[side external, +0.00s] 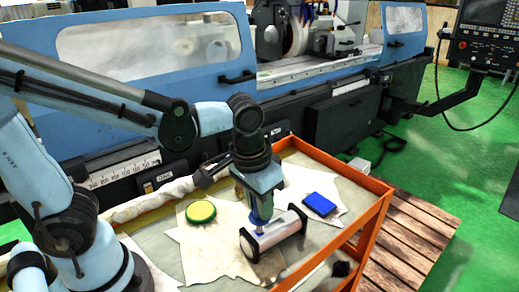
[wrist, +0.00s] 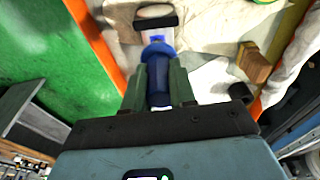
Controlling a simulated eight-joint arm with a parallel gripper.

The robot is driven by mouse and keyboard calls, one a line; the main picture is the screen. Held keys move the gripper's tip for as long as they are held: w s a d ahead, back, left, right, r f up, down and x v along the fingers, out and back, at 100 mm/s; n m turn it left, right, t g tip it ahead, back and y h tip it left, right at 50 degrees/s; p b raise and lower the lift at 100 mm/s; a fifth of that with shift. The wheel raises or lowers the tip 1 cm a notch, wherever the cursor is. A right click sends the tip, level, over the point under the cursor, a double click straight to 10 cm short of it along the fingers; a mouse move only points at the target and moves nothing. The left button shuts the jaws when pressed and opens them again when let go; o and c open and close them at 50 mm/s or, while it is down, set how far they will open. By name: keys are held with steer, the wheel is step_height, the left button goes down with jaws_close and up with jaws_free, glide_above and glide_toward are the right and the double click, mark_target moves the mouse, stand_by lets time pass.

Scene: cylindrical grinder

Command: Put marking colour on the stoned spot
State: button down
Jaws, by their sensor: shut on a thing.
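My gripper (side external: 261,203) points down over the orange cart and is shut on a blue tool. In the wrist view, my gripper's green fingers (wrist: 159,75) close on both sides of this dark blue, round-bodied tool (wrist: 158,58). The tool's far end is at a pale silver cylinder (side external: 275,235) with black ends, which lies on a cloth on the cart. Blue colour shows where tool and cylinder (wrist: 130,34) meet; I cannot tell whether it is on the cylinder or part of the tool. The stoned spot itself cannot be made out.
A round yellow-and-green tin (side external: 201,211) sits left of the cylinder. A blue block (side external: 320,204) sits to its right. The orange cart rim (side external: 345,171) surrounds them. A wooden-bodied thing (wrist: 253,65) shows in the wrist view. The blue grinder (side external: 150,45) stands behind.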

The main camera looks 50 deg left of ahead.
steer(key=shift+r, duration=0.15)
steer(key=shift+r, duration=2.9)
